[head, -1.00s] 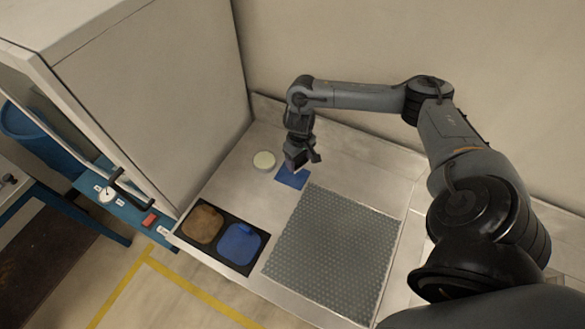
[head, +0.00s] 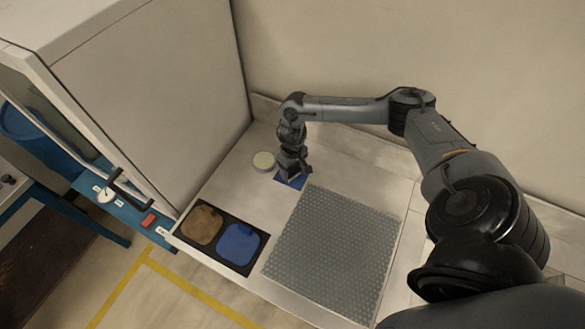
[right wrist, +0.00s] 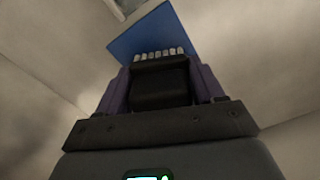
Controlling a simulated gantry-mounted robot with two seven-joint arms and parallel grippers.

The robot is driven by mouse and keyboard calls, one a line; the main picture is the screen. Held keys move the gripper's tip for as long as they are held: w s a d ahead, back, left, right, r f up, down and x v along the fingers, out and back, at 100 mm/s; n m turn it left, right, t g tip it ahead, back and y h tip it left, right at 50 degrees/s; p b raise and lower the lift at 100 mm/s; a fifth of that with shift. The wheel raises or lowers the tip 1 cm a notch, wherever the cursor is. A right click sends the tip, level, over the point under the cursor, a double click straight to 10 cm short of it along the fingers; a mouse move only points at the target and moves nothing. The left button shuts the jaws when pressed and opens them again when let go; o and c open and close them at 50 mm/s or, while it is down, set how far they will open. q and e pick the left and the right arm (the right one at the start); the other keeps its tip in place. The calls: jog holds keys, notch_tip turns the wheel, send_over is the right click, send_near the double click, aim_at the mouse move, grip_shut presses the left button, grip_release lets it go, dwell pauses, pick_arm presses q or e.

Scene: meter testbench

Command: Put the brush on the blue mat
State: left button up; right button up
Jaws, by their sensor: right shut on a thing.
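The blue mat (head: 297,182) is a small flat square on the bench near the back, partly hidden under my right gripper. In the right wrist view the blue mat (right wrist: 150,33) lies just beyond the fingertips. My right gripper (head: 290,174) points down over the mat, shut on the brush. The brush (right wrist: 159,54) shows as a row of pale bristle tufts between the fingers, in front of the mat. In the head view the brush is hidden by the gripper. I cannot tell whether the bristles touch the mat. My left gripper is not in view.
A round cream-topped disc (head: 264,161) sits just left of the mat. A black tray (head: 217,261) with a brown pad (head: 203,224) and a blue pad (head: 239,245) lies at front left. A grey dimpled mat (head: 335,250) covers the front. A tall cabinet (head: 150,100) stands left.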

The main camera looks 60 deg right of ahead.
jog(key=shift+f, duration=0.1)
jog(key=o, duration=1.1)
